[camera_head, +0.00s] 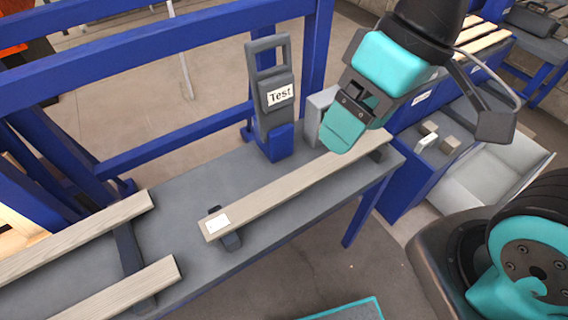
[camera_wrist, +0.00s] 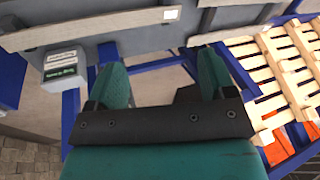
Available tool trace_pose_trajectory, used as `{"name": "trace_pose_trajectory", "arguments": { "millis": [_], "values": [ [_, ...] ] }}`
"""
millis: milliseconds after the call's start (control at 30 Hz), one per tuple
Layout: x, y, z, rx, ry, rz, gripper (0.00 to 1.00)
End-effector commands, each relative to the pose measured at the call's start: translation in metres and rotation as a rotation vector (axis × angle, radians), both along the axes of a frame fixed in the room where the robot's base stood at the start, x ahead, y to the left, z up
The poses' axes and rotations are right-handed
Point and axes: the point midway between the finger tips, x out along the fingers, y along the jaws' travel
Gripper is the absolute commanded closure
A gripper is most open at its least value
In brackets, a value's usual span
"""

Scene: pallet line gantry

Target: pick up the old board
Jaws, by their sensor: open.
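A long grey-brown board (camera_head: 285,188) with a white label on its near left end lies across dark supports on the grey bench (camera_head: 180,215). In the wrist view this board (camera_wrist: 90,27) crosses the upper left, its labelled end near the top middle. Two more weathered boards, one behind (camera_head: 75,238) and one in front (camera_head: 125,290), lie at the bench's left; no visible marking names any board as old. My gripper (camera_head: 347,122) is above the labelled board's far right part. Its two teal fingers (camera_wrist: 160,78) are apart and empty in the wrist view.
An upright grey tester (camera_head: 272,100) marked "Test" stands behind the labelled board, with a light grey box (camera_head: 317,112) beside it. Blue frame rails (camera_head: 150,45) run behind the bench. A grey bin (camera_head: 490,180) is at right. Slatted pallets (camera_wrist: 290,60) show in the wrist view.

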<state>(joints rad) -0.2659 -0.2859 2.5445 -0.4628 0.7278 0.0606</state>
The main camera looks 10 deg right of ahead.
Motion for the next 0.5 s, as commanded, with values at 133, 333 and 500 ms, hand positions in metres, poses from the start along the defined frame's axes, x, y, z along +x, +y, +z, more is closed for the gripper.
{"name": "trace_pose_trajectory", "arguments": {
  "millis": [133,333,500],
  "values": [
    [0.039,-0.005,-0.038,-0.062,0.115,-0.34,0.06],
    [0.11,-0.018,-0.111,-0.179,0.271,-1.043,0.06],
    [0.152,-0.029,-0.161,-0.237,0.316,-1.52,0.06]
  ]
}}
